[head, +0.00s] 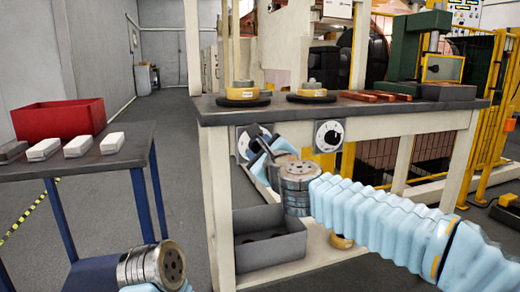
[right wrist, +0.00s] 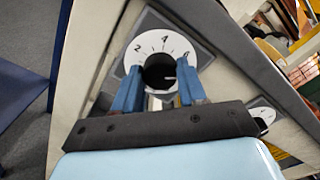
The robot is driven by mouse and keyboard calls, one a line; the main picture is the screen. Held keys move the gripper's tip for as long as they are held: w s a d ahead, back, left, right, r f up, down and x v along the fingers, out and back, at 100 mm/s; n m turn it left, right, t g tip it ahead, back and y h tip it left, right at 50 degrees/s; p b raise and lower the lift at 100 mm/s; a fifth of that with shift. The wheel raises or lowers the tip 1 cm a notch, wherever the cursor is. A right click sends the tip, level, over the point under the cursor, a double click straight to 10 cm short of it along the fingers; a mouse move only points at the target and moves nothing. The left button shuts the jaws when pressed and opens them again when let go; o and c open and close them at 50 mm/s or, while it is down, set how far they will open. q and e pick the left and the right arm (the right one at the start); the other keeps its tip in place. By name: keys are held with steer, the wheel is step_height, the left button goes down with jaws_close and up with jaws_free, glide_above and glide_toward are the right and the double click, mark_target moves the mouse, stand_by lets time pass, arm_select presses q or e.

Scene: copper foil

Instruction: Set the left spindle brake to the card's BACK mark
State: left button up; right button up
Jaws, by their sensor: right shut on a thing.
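The left spindle brake dial (head: 243,145) is on the front apron of the workbench, mostly hidden by my right gripper (head: 264,148). In the right wrist view, its white face (right wrist: 157,43) shows the numbers 2, 4 and 6 around a black knob (right wrist: 158,66). The blue fingers of my right gripper (right wrist: 160,78) are shut on the knob, one on each side. A small pale mark shows at the knob's right side, below the 6. My left gripper is out of view; only my left wrist shows at the lower left. I cannot make out a card with a BACK mark.
A second dial (head: 329,135) sits to the right on the same apron. Two yellow-and-black spindle bases (head: 242,95) and copper strips (head: 375,96) rest on the bench top. A grey bin (head: 262,250) stands below. A blue table with a red bin (head: 60,119) and white blocks is at left.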

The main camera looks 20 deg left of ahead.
steer(key=shift+f, duration=0.15)
steer(key=o, duration=1.1)
steer(key=shift+c, duration=0.2)
steer(key=shift+s+d, duration=0.2)
steer(key=shift+s, duration=0.05)
steer(key=b+v, duration=0.1)
steer(key=v, duration=1.2)
steer(key=shift+d, duration=0.1)
